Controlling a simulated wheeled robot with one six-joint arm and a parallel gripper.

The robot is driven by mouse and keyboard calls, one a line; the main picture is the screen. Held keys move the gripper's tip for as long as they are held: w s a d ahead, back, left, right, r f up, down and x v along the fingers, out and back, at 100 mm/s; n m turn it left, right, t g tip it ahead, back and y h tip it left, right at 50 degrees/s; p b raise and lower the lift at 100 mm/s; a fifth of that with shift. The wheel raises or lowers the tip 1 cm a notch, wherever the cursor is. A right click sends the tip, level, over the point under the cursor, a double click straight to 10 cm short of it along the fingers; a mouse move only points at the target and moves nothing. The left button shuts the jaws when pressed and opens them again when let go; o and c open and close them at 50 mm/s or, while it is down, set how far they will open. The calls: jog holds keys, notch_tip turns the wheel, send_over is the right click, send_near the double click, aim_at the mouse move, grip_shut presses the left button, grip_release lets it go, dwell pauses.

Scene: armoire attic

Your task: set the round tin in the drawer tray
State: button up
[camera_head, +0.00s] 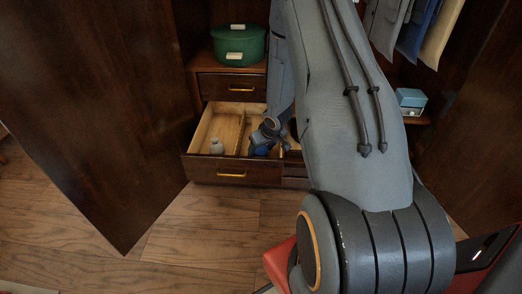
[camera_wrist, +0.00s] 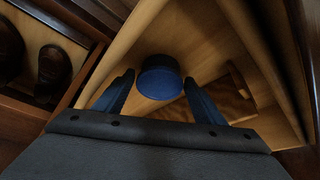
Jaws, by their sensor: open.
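The round blue tin (camera_wrist: 159,78) is in the open drawer (camera_head: 203,128), between and slightly beyond my fingertips in the wrist view. In the head view, the blue tin (camera_head: 261,150) shows partly under my gripper (camera_head: 268,136). My gripper (camera_wrist: 158,88) is open, with one finger on each side of the tin and gaps visible. A brown wooden piece with a paler edge, perhaps the tray (camera_wrist: 232,100), lies right of the tin, partly hidden by the right finger. I cannot tell whether the tin touches it.
Dark shoes (camera_wrist: 52,64) lie in a neighbouring compartment. A blue box (camera_head: 411,97) sits on the right.

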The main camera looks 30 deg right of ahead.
jog(key=p+v, duration=0.4)
jog(key=v, duration=0.8)
jog(key=s+a+r+g+h, duration=0.1)
jog(key=s+a+r, duration=0.2)
jog(key=a+r, duration=0.5)
jog(key=s+a+r+g+h, duration=0.1)
jog(key=s+a+r, duration=0.3)
jog(key=r, duration=0.6)
jog(key=s+a+r+n+g+y, duration=0.1)
jog(key=s+a+r, duration=0.4)
jog(key=s+a, duration=0.3)
jog(key=s+a+r+n+g+y, duration=0.1)
jog(key=s+a+r, duration=0.3)
jog(key=s+a, duration=0.5)
jog(key=s, duration=0.3)
jog(key=shift+r+n+g+y, duration=0.3)
jog(key=shift+r+g, duration=0.05)
jog(key=shift+g, duration=0.05)
jog(key=shift+a, duration=0.1)
